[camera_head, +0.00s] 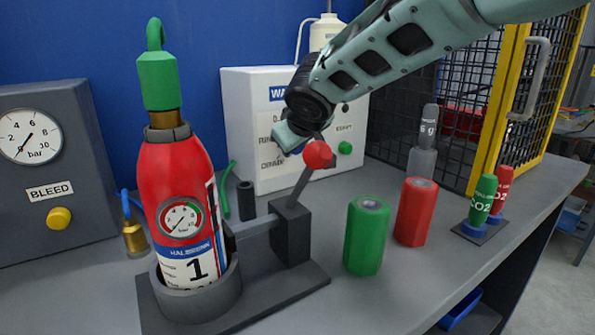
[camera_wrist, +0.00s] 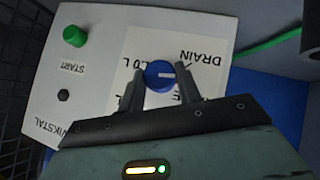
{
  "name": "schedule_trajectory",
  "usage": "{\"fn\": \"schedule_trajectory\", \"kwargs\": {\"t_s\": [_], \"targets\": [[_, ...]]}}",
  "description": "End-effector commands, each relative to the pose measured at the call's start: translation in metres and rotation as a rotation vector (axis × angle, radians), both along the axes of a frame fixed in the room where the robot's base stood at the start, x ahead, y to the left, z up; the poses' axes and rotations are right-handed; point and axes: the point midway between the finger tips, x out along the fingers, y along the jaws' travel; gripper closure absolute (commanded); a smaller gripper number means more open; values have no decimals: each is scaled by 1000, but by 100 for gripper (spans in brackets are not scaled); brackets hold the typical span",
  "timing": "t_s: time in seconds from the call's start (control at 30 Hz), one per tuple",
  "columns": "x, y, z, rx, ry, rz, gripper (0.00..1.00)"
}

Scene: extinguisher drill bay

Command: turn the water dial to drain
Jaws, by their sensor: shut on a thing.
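The white water unit (camera_head: 240,135) stands at the back of the bench. In the wrist view its face (camera_wrist: 100,40) appears upside down. The blue dial (camera_wrist: 160,75) sits on it with a white pointer mark aimed towards the right of the picture. The DRAIN label (camera_wrist: 203,58) is up and right of the dial. My gripper (camera_wrist: 160,88) has one finger on each side of the dial and is shut on it.
A red extinguisher (camera_head: 178,165) stands in a grey clamp holder, whose red-knobbed lever (camera_head: 317,154) rises before the unit. Green (camera_head: 365,240) and red (camera_head: 415,212) cylinders stand to the right. The green START button (camera_wrist: 75,36) is on the unit.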

Motion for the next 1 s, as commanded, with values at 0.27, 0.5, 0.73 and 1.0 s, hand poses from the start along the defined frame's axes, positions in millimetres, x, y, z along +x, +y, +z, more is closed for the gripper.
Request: {"fn": "schedule_trajectory", "kwargs": {"t_s": [0.27, 0.5, 0.73, 1.0], "targets": [[-1, 2, -6, -121, -85, 2, 89], [-1, 2, -4, -187, -128, 1, 89], [-1, 2, -2, -212, -144, 0, 89], [-1, 2, -1, -215, -146, 1, 89]]}}
